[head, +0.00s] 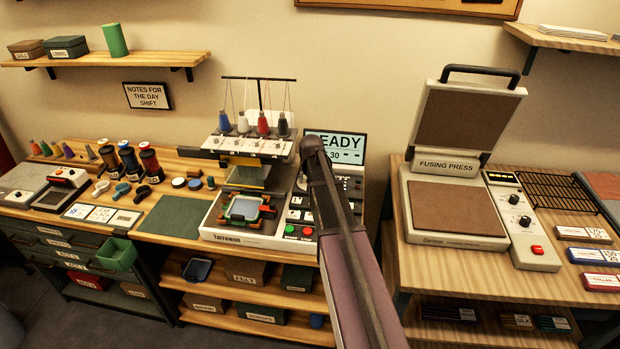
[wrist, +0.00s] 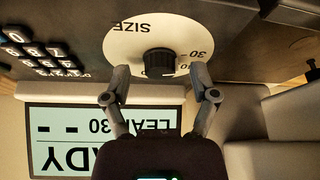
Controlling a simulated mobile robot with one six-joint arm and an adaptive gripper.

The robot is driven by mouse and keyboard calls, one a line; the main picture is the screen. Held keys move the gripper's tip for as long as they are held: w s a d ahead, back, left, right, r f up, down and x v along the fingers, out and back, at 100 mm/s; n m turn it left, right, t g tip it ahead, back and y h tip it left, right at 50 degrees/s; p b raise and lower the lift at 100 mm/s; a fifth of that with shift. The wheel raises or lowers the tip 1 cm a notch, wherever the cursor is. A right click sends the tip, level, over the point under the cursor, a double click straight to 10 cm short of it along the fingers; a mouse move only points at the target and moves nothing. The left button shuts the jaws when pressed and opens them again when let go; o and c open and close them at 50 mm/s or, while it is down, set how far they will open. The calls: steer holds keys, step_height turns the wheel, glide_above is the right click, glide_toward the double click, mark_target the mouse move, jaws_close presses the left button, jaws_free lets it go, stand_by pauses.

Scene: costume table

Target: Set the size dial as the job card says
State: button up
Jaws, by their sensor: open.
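The size dial is a black knob (wrist: 160,62) on a round white plate (wrist: 122,47) marked SIZE and 30; the wrist view shows it upside down. My gripper (wrist: 160,74) is open, with one finger on either side of the knob. Whether a finger touches it is unclear. The display (wrist: 62,140) reads READY and LEAF 30 with dashes; in the head view the display (head: 345,147) is partly covered by my arm. The embroidery machine (head: 240,233) stands on the table; my arm hides its dial. Cards (head: 100,213) lie at the left, too small to read surely.
A keypad (wrist: 38,52) is beside the dial plate. Thread spools (head: 262,124) stand atop the machine. A green mat (head: 172,219) lies left of it. The fusing press (head: 455,215) stands open on the right table, with a gap between the tables.

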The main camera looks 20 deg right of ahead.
steer(key=shift+d+n+y, duration=0.1)
steer(key=shift+n+y, duration=0.55)
steer(key=shift+n, duration=1)
steer(key=shift+d+n+y, duration=0.1)
steer(key=shift+n+y, duration=0.55)
steer(key=shift+n, duration=1)
steer(key=shift+s+r+t+p, duration=0.1)
steer(key=shift+r+t+p, duration=0.2)
steer(key=shift+r+p, duration=0.05)
steer(key=a+p+v, duration=0.1)
steer(key=p+v, duration=1.1)
steer(key=v, duration=0.1)
steer(key=s+a+f+g+b, duration=0.1)
steer(key=s+a+f+b, duration=0.2)
steer(key=s+a, duration=0.3)
steer(key=s+a+f+m+g+b, duration=0.1)
steer(key=s+a+f+b, duration=0.2)
steer(key=s+a, duration=0.3)
steer(key=s+a+f+g+b, duration=0.2)
steer(key=s+a+f+b, duration=0.1)
steer(key=a, duration=0.6)
steer(key=s+f, duration=0.1)
steer(key=s, duration=0.1)
steer(key=shift+s+f+m+h, duration=0.25)
steer(key=shift+s+m+h, duration=0.05)
steer(key=shift+s+m, duration=0.1)
steer(key=shift+a, duration=0.1)
